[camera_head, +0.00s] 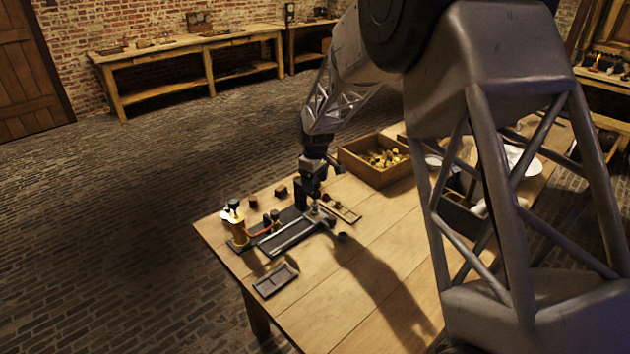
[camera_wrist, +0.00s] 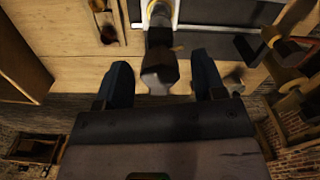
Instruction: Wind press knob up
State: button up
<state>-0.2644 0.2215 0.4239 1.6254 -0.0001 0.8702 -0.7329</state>
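The press knob (camera_wrist: 159,72) is a dark grey, faceted piece at the end of a light metal shaft in the wrist view. My gripper (camera_wrist: 161,62) has its two dark blue fingers apart, one on each side of the knob. A gap shows between the knob and each finger, so the gripper is open and not shut on it. In the head view my gripper (camera_head: 315,206) is low over the dark, metal-railed bench fixture (camera_head: 285,236), at its right end. The knob is too small and covered there to make out clearly.
A brass device (camera_head: 237,228) with an orange tube stands at the fixture's left. A dark shallow tray (camera_head: 276,281) lies in front. A wooden crate (camera_head: 374,160) of brass parts stands behind to the right. A small dark cup (camera_head: 343,237) is close by. The table's front right is clear.

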aim_at(316, 182)
jog(key=shift+r, duration=3.9)
jog(key=shift+s+d+r, duration=0.25)
jog(key=shift+s+r, duration=0.05)
jog(key=shift+r, duration=0.05)
jog(key=s+d+r+m, duration=0.2)
jog(key=s+d+r, duration=0.25)
jog(key=s, duration=0.25)
jog(key=s+d+r+m+t, duration=0.1)
jog(key=s+d+r+m, duration=0.1)
jog(key=s+d+r, duration=0.45)
jog(key=s+d+r+m, duration=0.1)
jog(key=s+d+m, duration=0.15)
jog(key=s, duration=0.65)
jog(key=s+d+f+m, duration=0.1)
jog(key=s+d, duration=0.3)
jog(key=s, duration=0.9)
jog(key=s+d+m+t, duration=0.1)
jog(key=s+d+m, duration=0.3)
jog(key=s, duration=1)
jog(key=shift+f+t, duration=0.3)
jog(key=shift+f, duration=0.1)
